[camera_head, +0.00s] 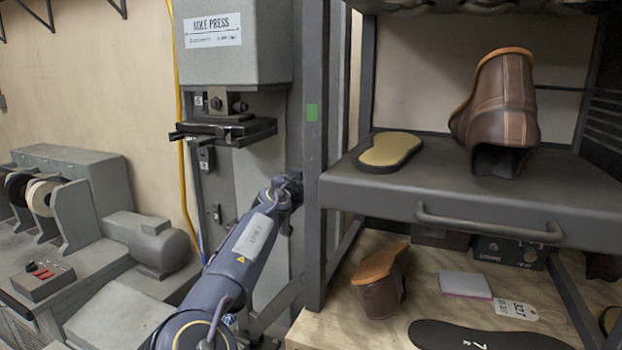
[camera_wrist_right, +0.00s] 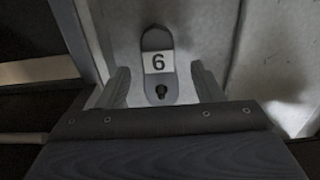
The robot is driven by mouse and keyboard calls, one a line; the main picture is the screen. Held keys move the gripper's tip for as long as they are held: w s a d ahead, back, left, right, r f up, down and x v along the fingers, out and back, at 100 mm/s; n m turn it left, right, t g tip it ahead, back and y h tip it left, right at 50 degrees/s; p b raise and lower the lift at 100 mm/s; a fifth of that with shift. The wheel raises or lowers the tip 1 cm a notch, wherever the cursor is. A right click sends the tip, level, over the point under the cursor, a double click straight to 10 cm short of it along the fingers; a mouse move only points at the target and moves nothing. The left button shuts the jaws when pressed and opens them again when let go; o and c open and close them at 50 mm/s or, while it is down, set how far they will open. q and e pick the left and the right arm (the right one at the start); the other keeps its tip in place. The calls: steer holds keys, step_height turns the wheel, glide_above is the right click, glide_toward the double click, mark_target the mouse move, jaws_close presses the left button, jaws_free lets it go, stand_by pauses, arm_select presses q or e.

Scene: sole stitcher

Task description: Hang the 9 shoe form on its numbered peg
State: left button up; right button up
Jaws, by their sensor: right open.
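In the right wrist view, my right gripper (camera_wrist_right: 163,82) is open, with nothing between its two grey fingers. Beyond the fingers is a grey rounded plate (camera_wrist_right: 156,40) with a white label reading 6 (camera_wrist_right: 158,62) and a small dark peg (camera_wrist_right: 161,92) below the number. The plate sits on a pale grey surface. I see no shoe form marked 9 and no peg marked 9 in either view. In the head view one of my arms reaches up towards the shelf post; its gripper cannot be made out. My left gripper is not seen.
A dark shelf (camera_head: 440,185) carries a brown boot (camera_head: 500,115) and a tan sole (camera_head: 388,150). Below it are a brown shoe piece (camera_head: 381,283), a dark sole (camera_head: 480,337) and a paper tag (camera_head: 515,309). The shelf post (camera_head: 314,150) stands beside the sole press (camera_head: 232,45).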

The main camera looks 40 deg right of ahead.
steer(key=shift+f, duration=0.1)
steer(key=b+v, duration=0.3)
steer(key=v, duration=0.5)
